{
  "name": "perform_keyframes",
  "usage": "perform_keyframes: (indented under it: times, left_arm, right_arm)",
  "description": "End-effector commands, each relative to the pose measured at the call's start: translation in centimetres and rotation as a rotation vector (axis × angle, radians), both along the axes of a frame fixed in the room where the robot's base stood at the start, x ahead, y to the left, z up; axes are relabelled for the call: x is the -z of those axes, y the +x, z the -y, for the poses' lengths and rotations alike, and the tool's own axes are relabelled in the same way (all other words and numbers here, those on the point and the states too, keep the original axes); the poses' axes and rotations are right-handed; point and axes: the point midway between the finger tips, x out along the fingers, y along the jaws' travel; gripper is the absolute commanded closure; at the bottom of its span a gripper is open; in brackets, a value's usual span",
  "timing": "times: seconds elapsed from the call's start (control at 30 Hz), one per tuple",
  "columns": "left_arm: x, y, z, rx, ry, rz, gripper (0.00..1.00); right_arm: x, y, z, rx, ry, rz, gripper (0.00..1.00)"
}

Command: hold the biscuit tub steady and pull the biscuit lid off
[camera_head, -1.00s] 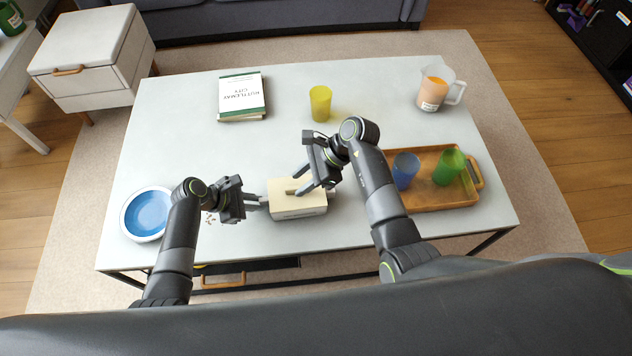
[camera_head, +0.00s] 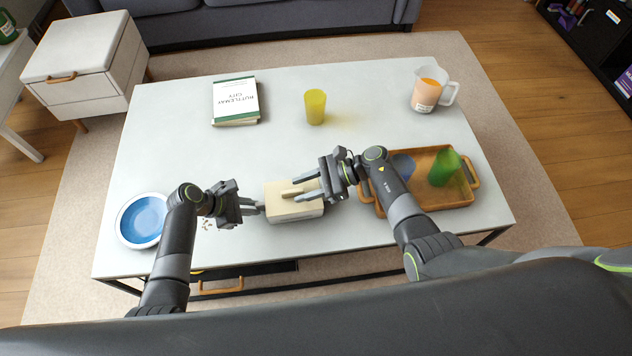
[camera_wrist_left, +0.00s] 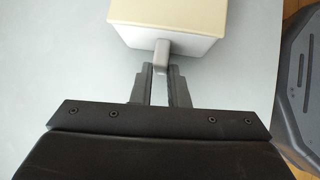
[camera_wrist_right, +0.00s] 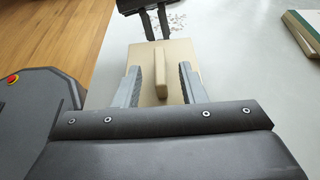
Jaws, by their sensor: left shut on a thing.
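The biscuit tub (camera_head: 297,215) is a pale box on the table, with its white side also in the left wrist view (camera_wrist_left: 196,45). The cream biscuit lid (camera_head: 276,191) lies on top of it, with a raised bar handle (camera_wrist_right: 160,74). My left gripper (camera_head: 258,206) is shut on the grey tab (camera_wrist_left: 162,52) on the tub's left side. My right gripper (camera_wrist_right: 160,68) is open, its fingers on either side of the bar handle with gaps showing. In the head view the right fingers partly cover the lid.
A wooden tray (camera_head: 448,196) with a green cup (camera_head: 443,167) and a blue cup (camera_head: 404,166) is right of my right arm. A blue bowl (camera_head: 145,218) is at left. A yellow cup (camera_head: 315,107), books (camera_head: 235,100) and a jug (camera_head: 430,90) stand behind. Small specks lie near the left gripper.

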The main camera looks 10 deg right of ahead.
Motion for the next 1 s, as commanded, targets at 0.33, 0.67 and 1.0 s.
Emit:
perform_keyframes:
  times: [0.33, 0.67, 1.0]
  left_arm:
    - [0.1, 0.0, 0.0, -0.001, 0.002, 0.001, 1.00]
    - [0.1, 0.0, 0.0, -0.001, 0.002, 0.001, 1.00]
    - [0.1, 0.0, 0.0, 0.000, 0.002, 0.000, 1.00]
  right_arm:
    - [1.3, -0.1, -3.1, -0.001, -0.001, 0.000, 0.63]
    - [1.3, -0.1, -3.2, -0.001, -0.002, 0.001, 0.72]
    - [1.3, -0.1, -3.1, -0.001, -0.002, 0.000, 1.00]
